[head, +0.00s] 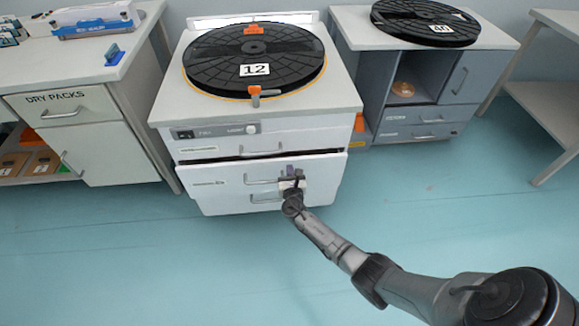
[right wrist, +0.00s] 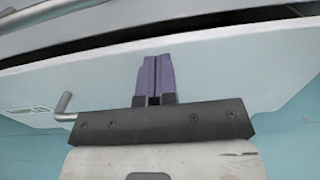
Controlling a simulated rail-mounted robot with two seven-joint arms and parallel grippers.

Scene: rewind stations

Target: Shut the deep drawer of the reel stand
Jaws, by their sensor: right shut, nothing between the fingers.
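The reel stand (head: 165,122) is a white cabinet with a black reel (head: 230,68) marked 12 on top. Its deep drawer (head: 215,192) is the large lower front, standing out a little with a dark gap along its top edge. In the right wrist view the drawer front (right wrist: 95,85) fills the middle, with a grey bar handle (right wrist: 64,106) at left. My right gripper (head: 291,172) is at the right half of the drawer front. Its purple fingers (right wrist: 154,78) are shut and empty against or just before the panel; contact cannot be told. My left gripper is not in view.
A dry packs counter (head: 75,108) stands at left. A grey cabinet (head: 420,112) with a reel (head: 425,22) marked 40 stands at right, beside a table (head: 560,22). The blue floor (head: 150,265) in front is clear.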

